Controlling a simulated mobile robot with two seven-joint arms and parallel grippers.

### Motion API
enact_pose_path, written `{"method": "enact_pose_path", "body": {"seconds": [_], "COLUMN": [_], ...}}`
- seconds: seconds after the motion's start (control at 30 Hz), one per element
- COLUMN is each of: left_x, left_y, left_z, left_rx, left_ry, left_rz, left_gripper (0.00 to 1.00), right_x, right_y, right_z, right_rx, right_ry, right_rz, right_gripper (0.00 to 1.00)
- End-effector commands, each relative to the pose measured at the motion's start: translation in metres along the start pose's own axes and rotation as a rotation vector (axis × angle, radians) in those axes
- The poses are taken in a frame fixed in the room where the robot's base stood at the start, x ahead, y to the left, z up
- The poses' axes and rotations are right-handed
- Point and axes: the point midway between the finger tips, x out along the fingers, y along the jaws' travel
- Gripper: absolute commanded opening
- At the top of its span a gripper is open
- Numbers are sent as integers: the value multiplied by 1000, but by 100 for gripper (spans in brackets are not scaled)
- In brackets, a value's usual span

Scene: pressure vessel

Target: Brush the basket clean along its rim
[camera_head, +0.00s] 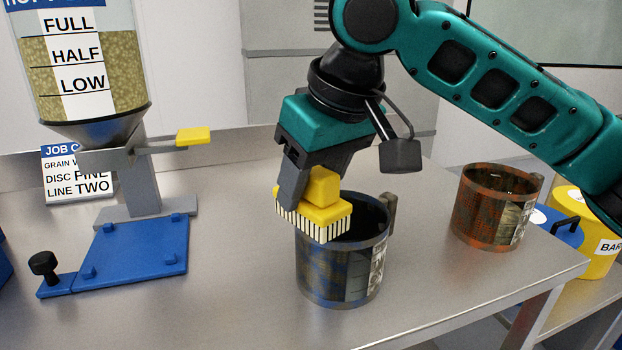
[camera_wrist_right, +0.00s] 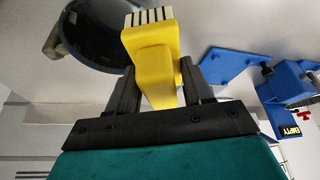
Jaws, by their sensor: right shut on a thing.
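My right gripper (camera_head: 306,186) is shut on the yellow block of a brush (camera_head: 322,208) with pale bristles pointing down. The brush is at the near left part of the rim of a dark, blue-tinted basket (camera_head: 335,275) with a handle and a picture label on its side. The bristles overlap the rim in the head view; I cannot tell whether they touch it. The right wrist view shows the brush (camera_wrist_right: 152,62) between my fingers and the dark basket (camera_wrist_right: 95,32) beyond it. A second, orange-brown basket (camera_head: 485,212) stands to the right. My left gripper is not in view.
A hopper (camera_head: 90,75) of grain with a yellow lever (camera_head: 193,135) stands at the left. A blue plate (camera_head: 130,250) with a black knob (camera_head: 43,263) lies in front of it. A yellow drum (camera_head: 590,240) stands beyond the right table edge. The table (camera_head: 220,300) front is clear.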

Motion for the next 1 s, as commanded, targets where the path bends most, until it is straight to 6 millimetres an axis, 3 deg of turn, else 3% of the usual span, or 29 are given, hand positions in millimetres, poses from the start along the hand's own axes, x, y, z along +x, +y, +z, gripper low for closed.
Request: {"method": "enact_pose_path", "body": {"seconds": [0.73, 1.0], "left_x": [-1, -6], "left_y": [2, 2], "left_z": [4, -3], "left_rx": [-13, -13], "left_ry": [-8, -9], "left_rz": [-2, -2], "left_gripper": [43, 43], "right_x": [11, 2], "right_y": [0, 0], "right_z": [4, 16], "right_rx": [0, 0], "right_ry": [0, 0], "right_rz": [0, 0], "right_gripper": [26, 26]}}
